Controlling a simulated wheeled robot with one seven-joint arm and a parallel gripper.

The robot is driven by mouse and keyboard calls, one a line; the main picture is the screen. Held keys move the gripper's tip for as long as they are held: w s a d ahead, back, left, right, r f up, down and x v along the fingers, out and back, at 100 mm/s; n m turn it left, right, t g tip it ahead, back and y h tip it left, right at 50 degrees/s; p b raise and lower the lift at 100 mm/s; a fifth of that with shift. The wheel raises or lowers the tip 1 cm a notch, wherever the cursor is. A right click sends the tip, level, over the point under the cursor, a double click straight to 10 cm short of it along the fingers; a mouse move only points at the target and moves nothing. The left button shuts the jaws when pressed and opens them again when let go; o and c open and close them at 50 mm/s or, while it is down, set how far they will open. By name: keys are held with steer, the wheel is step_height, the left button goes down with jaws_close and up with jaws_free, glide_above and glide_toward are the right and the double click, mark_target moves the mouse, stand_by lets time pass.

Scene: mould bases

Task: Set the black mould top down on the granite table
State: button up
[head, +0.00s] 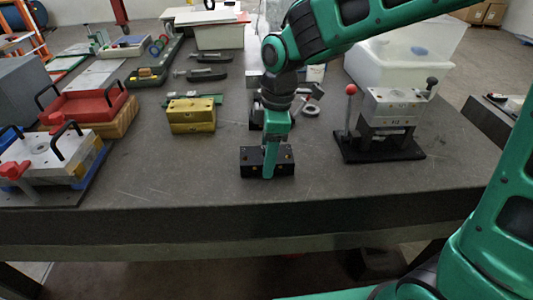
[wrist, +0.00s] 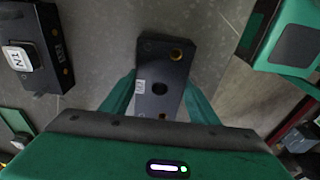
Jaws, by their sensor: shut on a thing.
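The black mould top (head: 250,164) is a small dark block with brass-coloured holes. My gripper (head: 270,160) points down over it near the front edge of the granite table (head: 150,185). In the wrist view, the mould top (wrist: 167,62) sits between the two green fingers of my gripper (wrist: 160,98), which are shut on its sides. A brass ring, a dark central hole and a small white label show on its face. The block is at or just above the table surface; I cannot tell whether its underside touches.
A yellow block (head: 191,118) is to the left, and a metal mould on a black stand (head: 385,148) to the right. Another black block with a white "IN" piece (wrist: 33,50) is at the wrist view's left. The table front left of my gripper is clear.

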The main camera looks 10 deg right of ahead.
steer(key=o, duration=1.7)
steer(key=shift+o, duration=0.2)
step_height(320, 180, up, 12)
steer(key=d, duration=0.1)
steer(key=shift+d, duration=0.25)
